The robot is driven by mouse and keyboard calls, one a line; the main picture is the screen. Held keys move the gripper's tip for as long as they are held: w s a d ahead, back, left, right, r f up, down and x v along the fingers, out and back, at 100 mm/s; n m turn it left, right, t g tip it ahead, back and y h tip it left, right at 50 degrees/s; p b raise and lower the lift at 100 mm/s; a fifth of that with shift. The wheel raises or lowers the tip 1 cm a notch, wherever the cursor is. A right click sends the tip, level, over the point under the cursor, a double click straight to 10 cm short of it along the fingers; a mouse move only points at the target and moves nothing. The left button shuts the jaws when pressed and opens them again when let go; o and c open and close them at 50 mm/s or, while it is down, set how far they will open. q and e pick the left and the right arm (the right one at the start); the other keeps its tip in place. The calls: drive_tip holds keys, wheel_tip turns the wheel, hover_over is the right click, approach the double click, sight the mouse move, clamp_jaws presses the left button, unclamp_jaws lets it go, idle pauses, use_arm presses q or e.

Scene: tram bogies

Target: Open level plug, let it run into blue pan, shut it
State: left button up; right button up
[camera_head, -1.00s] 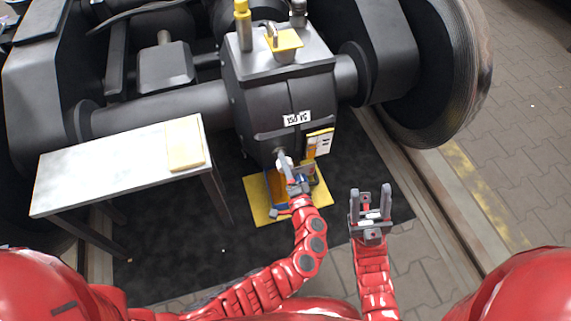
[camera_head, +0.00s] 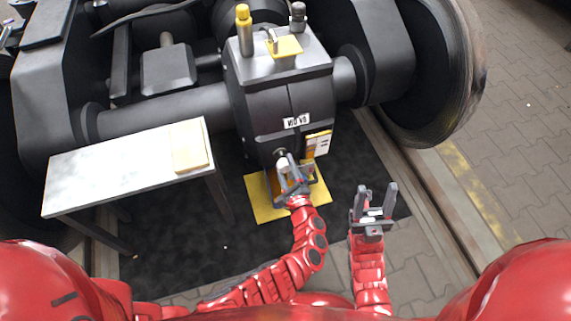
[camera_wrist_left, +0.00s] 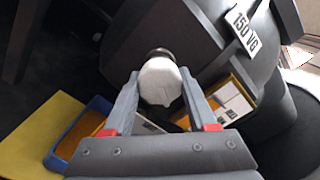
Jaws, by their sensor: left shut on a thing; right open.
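The level plug (camera_wrist_left: 160,82) is a pale round knob on a dark stub on the face of the dark gearbox (camera_head: 262,115). My left gripper (camera_head: 287,163) is shut on the plug, with one finger on each side of it in the left wrist view (camera_wrist_left: 160,88). The blue pan (camera_wrist_left: 97,106) stands below the plug, with an orange-brown patch inside. My gripper hides part of the pan, and the head view shows little of it. No stream is visible. My right gripper (camera_head: 374,204) is open and empty, to the right of the mat.
A yellow mat (camera_head: 262,209) lies under the pan on dark floor matting. A grey table (camera_head: 110,173) with a tan board (camera_head: 189,146) stands at the left. A yellow tag with white labels (camera_head: 318,143) hangs beside the plug. A large wheel (camera_head: 440,75) is at the right.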

use_arm(q)
drive_tip(key=m, duration=0.3)
drive_tip(key=shift+m+p, duration=0.3)
drive_tip(key=shift+p, duration=0.1)
drive_tip(key=shift+m, duration=1.5)
drive_tip(key=shift+f, duration=0.1)
drive_tip(key=o, duration=1.4)
drive_tip(key=shift+c, duration=0.2)
